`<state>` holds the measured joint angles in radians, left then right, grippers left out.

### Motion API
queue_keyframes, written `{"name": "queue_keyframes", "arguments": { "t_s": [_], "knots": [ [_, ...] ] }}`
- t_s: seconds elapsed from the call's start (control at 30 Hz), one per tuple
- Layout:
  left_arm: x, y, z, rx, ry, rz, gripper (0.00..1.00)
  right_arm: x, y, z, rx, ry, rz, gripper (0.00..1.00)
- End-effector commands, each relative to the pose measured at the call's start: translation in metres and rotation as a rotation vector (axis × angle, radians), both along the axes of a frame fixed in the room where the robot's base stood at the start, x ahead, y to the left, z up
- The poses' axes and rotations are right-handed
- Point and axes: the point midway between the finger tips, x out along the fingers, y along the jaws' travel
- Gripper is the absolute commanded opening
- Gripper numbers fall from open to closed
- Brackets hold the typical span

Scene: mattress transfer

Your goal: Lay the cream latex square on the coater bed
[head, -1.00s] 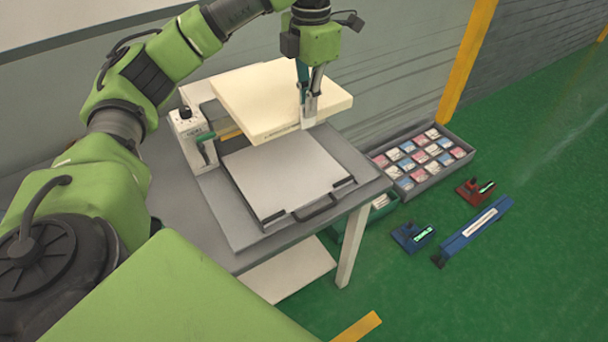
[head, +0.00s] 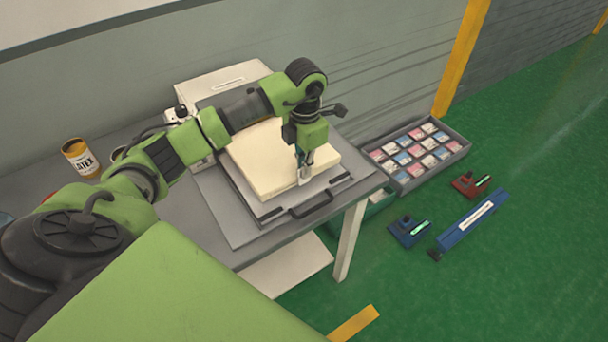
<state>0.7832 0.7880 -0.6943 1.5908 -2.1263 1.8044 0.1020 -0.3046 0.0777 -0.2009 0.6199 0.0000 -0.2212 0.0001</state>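The cream latex square (head: 262,163) is a thick pale slab. In the head view it lies over the light grey coater bed (head: 262,207), covering most of it, and looks flat; whether it fully touches the bed cannot be told. My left gripper (head: 304,178) points down at the slab's front right edge, with its fingers at that edge, and appears shut on it. My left arm passes over the slab's far left side and hides part of it. My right gripper is not in view.
The coater stands on a grey table (head: 195,217). A latex can (head: 80,158) stands at the table's left. A tray of coloured packets (head: 459,150), a red device (head: 470,186), a blue device (head: 408,232) and a long blue tool (head: 474,224) lie on the green floor at right.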

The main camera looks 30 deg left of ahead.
Motion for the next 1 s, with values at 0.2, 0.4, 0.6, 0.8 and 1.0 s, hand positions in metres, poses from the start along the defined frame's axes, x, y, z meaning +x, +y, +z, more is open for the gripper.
{"name": "queue_keyframes", "arguments": {
  "t_s": [0.2,0.4,0.6,0.8,1.0],
  "knots": [
    [-0.001,-0.001,-0.031,-0.001,0.005,0.000,0.00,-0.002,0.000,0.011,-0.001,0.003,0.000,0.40],
    [0.000,0.000,-0.040,0.001,0.001,-0.001,0.00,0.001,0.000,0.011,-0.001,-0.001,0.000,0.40],
    [0.000,0.000,-0.042,0.000,0.001,-0.001,0.00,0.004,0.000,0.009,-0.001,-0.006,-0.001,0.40],
    [-0.001,0.000,-0.042,0.001,0.002,-0.001,0.22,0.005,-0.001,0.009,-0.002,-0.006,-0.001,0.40],
    [-0.001,0.000,-0.042,0.001,0.002,-0.001,0.22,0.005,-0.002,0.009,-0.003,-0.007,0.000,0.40]
  ]
}}
